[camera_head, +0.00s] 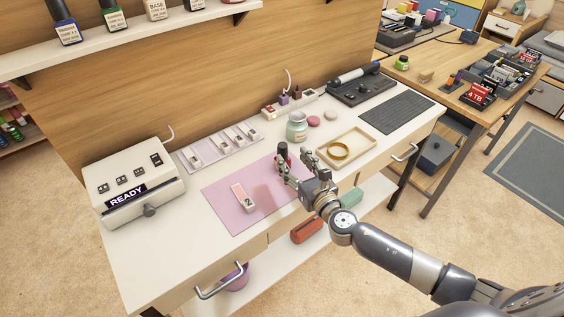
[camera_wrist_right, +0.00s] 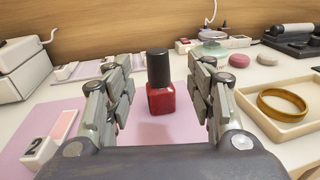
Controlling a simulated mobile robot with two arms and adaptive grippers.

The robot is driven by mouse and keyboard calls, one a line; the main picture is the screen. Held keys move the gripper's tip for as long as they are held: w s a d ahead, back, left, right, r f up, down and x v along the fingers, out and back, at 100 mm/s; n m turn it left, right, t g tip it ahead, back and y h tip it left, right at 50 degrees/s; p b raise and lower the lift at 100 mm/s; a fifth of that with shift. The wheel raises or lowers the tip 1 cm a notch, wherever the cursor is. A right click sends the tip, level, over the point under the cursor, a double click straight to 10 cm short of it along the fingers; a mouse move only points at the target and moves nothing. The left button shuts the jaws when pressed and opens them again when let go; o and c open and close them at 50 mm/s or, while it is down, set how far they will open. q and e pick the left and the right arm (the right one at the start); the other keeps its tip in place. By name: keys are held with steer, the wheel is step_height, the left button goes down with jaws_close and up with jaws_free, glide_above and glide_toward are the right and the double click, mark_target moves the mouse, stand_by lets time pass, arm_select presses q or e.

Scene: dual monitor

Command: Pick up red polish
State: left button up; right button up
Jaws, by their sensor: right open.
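The red polish (camera_wrist_right: 161,99) is a small red bottle with a tall black cap, standing upright on a pink mat (camera_wrist_right: 152,135). In the head view its dark cap (camera_head: 283,150) shows behind my right gripper, and most of the bottle is hidden. My right gripper (camera_wrist_right: 162,88) is open, with one finger on each side of the bottle and visible gaps between. In the head view my right gripper (camera_head: 292,168) is over the right part of the mat. My left gripper is not in view.
A block marked 2 (camera_head: 242,198) lies on the mat. A tray with a gold ring (camera_head: 338,151) is to the right, and a glass jar (camera_head: 297,127) behind. A white READY machine (camera_head: 133,186) stands at left. A shelf (camera_head: 130,38) holds more bottles above.

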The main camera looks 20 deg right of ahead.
mark_target(285, 151)
steer(key=shift+w+a+f, duration=0.1)
steer(key=shift+w+a, duration=0.15)
steer(key=shift+w, duration=0.9)
steer(key=shift+w+a+f, duration=0.1)
steer(key=shift+w+a, duration=0.1)
steer(key=shift+w, duration=1)
steer(key=shift+w+a, duration=0.25)
steer(key=shift+w, duration=0.9)
jaws_close()
steer(key=shift+r, duration=0.1)
